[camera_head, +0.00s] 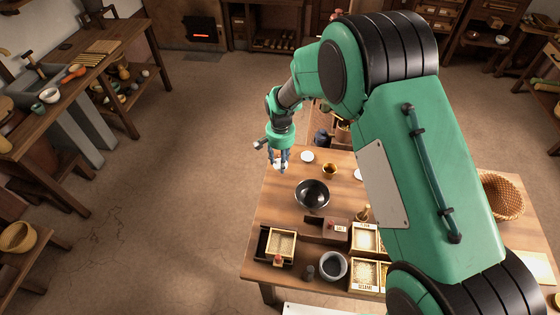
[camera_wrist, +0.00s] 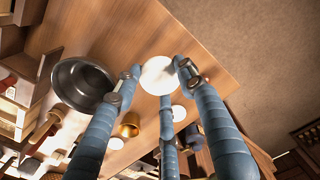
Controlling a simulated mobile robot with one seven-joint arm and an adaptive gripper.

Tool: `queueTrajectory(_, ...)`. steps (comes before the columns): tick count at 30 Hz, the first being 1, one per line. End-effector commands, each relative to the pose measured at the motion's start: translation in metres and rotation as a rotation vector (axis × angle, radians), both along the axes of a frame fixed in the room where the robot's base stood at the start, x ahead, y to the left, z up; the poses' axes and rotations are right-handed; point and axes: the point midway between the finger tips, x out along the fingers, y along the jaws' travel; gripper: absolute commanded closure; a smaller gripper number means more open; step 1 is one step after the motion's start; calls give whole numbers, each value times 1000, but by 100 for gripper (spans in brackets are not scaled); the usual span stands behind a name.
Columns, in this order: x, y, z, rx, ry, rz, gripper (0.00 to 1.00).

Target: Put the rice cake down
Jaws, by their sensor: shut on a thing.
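My gripper (camera_head: 279,160) has blue fingers and hangs over the far left corner of the wooden table (camera_head: 277,195). In the wrist view my gripper (camera_wrist: 160,82) is shut on a round white rice cake (camera_wrist: 158,74), with its fingertips around the cake's edge. In the head view the rice cake (camera_head: 280,166) shows small and white between the fingers. I cannot tell whether it touches the table top.
A dark bowl (camera_head: 312,194) stands nearer. Wooden boxes (camera_head: 365,238) and a grey pot (camera_head: 333,266) crowd the near side.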

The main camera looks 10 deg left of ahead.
Motion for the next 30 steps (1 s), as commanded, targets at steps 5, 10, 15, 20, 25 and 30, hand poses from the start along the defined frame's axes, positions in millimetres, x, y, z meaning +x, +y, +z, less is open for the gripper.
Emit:
queueTrajectory(5, -5, -13, 7, 0, 1, -13, 84)
queueTrajectory(10, -17, -39, 17, -1, 1, -37, 84)
queueTrajectory(15, -35, -73, 31, -1, 2, -71, 84)
queueTrajectory(20, -54, -104, 42, 0, 1, -102, 84)
queueTrajectory(25, -71, -127, 50, 0, 0, -126, 84)
queueTrajectory(30, -79, -137, 52, 0, -1, -136, 84)
